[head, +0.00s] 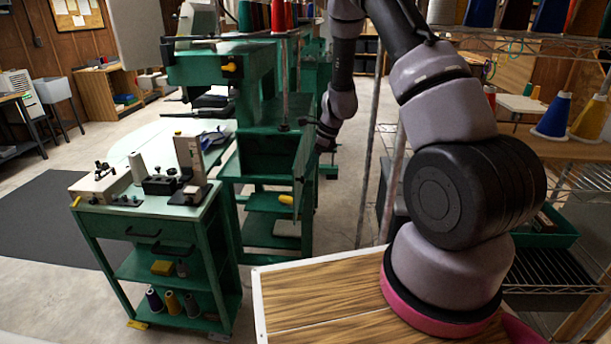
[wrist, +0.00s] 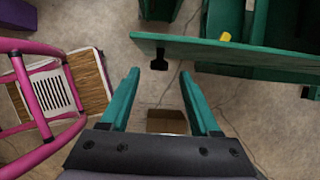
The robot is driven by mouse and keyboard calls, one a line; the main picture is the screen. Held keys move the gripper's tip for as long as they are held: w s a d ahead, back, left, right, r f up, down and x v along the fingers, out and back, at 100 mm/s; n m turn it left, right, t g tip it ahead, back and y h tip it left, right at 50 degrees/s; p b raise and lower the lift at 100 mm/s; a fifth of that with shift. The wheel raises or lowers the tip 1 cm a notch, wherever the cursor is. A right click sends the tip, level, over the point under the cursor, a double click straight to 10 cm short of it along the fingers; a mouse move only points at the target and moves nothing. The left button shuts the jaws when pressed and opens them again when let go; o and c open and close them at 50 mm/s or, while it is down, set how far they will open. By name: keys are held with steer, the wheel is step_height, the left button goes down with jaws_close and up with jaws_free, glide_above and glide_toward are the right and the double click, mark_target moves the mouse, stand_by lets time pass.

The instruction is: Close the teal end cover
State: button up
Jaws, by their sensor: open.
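The teal end cover (head: 303,165) stands swung open at the end of the green machine (head: 268,150) in the head view, showing a dark opening beside it. In the wrist view the cover (wrist: 240,52) is seen from above as a long teal panel ahead and to the right of the fingers. A black latch or knob (wrist: 159,63) sticks out near its left end. My gripper (wrist: 159,88) is open, with its two teal fingers apart and nothing between them. The cover's knob lies just beyond the fingertips; contact is not visible. In the head view my gripper is mostly hidden by the arm and cover.
A green cart (head: 160,225) with tools and thread cones stands left of the machine. A wire rack (head: 560,150) with cones is on the right. A brown box (wrist: 167,121) shows on the floor below the fingers. Open floor lies around it.

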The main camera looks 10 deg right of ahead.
steer(key=x, duration=0.3)
steer(key=shift+a+f, duration=0.15)
steer(key=shift+f, duration=0.15)
jaws_close()
stand_by(1.2)
